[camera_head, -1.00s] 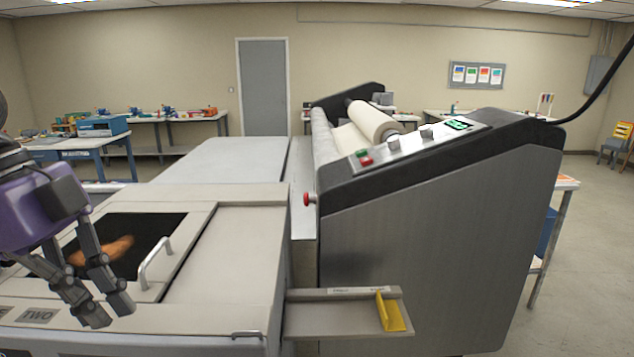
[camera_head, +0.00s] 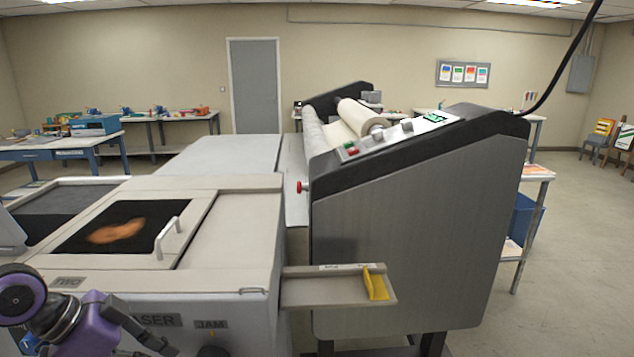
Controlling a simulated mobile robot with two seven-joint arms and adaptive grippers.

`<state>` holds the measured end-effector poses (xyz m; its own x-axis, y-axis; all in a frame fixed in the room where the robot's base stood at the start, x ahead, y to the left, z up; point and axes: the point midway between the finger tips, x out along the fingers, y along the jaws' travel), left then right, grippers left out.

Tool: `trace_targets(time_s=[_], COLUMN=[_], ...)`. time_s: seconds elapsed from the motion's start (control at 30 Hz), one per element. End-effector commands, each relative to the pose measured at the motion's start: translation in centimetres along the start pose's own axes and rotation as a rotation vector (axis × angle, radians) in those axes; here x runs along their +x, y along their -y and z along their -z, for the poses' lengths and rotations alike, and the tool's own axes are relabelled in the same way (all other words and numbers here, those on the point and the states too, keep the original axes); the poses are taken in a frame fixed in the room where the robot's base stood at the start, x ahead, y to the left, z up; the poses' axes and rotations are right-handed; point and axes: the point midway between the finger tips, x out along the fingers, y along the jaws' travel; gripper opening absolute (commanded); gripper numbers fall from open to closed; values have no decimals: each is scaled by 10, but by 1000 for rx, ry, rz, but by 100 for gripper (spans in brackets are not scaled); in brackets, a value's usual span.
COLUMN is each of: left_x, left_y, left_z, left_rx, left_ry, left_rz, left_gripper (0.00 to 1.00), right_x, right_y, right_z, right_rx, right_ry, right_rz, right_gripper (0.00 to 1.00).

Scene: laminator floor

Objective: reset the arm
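My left gripper (camera_head: 150,340) is at the lower left, in front of the laser machine (camera_head: 235,230), low beside its front face. Only part of its dark fingers shows, and the bottom edge of the picture cuts off the rest, so I cannot tell whether it is open or shut. My purple arm link (camera_head: 90,335) comes in from the lower left corner. My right gripper is not in view.
The grey laminator (camera_head: 410,220) with a white roll (camera_head: 360,117) stands at centre right. A shelf (camera_head: 325,288) with a yellow piece (camera_head: 375,283) juts out between the machines. A window (camera_head: 118,228) with a handle (camera_head: 168,238) is on the laser's top. Open floor (camera_head: 570,260) lies right.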

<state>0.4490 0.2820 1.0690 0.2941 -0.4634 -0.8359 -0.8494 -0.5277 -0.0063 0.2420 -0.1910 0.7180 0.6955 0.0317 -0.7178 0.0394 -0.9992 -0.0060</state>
Motion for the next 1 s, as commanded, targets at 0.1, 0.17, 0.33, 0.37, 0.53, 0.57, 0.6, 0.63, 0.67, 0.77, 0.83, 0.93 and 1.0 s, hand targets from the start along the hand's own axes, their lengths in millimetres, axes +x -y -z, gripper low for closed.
trace_targets(time_s=[0.1, 0.17, 0.33, 0.37, 0.53, 0.57, 0.6, 0.63, 0.67, 0.77, 0.83, 0.93, 1.0], left_x=[76, 108, 188, 200, 248, 253, 259, 262, 265, 271, 273, 274, 274], left_y=[-4, -11, -56, -68, -143, -156, -172, -183, -192, -217, -226, -232, -233], left_z=[-53, -79, -151, -162, -210, -214, -219, -222, -224, -226, -226, -226, -226], left_rx=[-179, -261, -478, -512, -671, -692, -715, -729, -741, -767, -774, -777, -777], left_ry=[-59, -81, -125, -131, -149, -151, -153, -154, -156, -160, -161, -161, -161], left_rz=[73, 122, 268, 295, 440, 462, 490, 509, 526, 569, 588, 599, 601], left_gripper=[0, 0, 0, 0, 0, 0, 0, 0, 0, 0, 0, 0, 0], right_x=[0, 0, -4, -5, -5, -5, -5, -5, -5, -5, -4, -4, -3], right_y=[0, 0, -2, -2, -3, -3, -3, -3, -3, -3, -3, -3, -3], right_z=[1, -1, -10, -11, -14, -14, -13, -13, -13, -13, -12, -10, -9], right_rx=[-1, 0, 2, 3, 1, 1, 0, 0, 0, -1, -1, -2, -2], right_ry=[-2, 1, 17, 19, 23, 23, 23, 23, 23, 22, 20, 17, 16], right_rz=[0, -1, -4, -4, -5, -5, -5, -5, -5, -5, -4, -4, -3], right_gripper=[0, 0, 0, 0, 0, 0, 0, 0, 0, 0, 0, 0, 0])
